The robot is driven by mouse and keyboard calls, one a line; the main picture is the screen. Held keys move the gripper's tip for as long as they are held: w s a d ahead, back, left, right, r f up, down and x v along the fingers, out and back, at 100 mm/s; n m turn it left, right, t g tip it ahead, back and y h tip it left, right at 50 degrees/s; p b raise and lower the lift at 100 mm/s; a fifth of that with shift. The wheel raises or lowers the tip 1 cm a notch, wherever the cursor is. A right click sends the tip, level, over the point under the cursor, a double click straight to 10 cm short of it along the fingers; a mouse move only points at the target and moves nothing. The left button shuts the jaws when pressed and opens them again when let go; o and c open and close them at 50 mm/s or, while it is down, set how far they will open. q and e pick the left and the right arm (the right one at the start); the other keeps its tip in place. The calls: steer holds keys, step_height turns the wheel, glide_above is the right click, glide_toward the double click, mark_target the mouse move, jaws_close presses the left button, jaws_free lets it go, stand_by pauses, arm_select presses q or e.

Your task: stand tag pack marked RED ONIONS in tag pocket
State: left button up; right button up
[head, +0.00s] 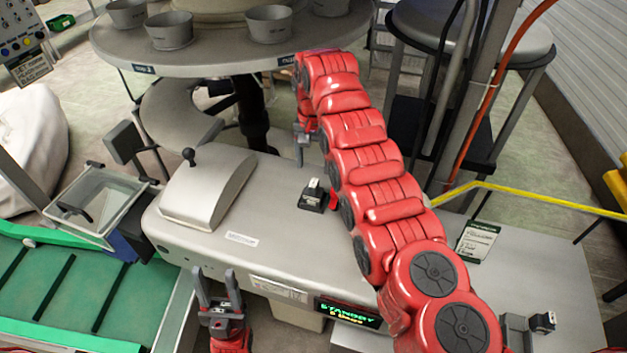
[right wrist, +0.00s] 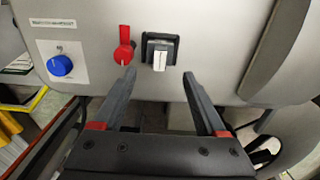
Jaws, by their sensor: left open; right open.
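No lettering RED ONIONS is readable, so I cannot tell which thing is that tag pack. A small black holder with a pale block in it (head: 313,197) sits on the grey clipper machine, and it also shows in the right wrist view (right wrist: 160,52); it may be the tag pocket. My right gripper (head: 300,152) is open and empty at the machine's far side. In the right wrist view its open fingers (right wrist: 160,74) point at the holder, apart from it. My left gripper (head: 217,273) is open and empty at the machine's front edge.
A red lever (right wrist: 124,46) is beside the holder, with a blue knob (right wrist: 60,66) farther left. A printed card (head: 477,241) and a small dark object (head: 543,321) are on the right table. A round table with buckets (head: 270,24) stands behind. A green conveyor (head: 85,290) is at left.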

steer(key=shift+r, duration=1.05)
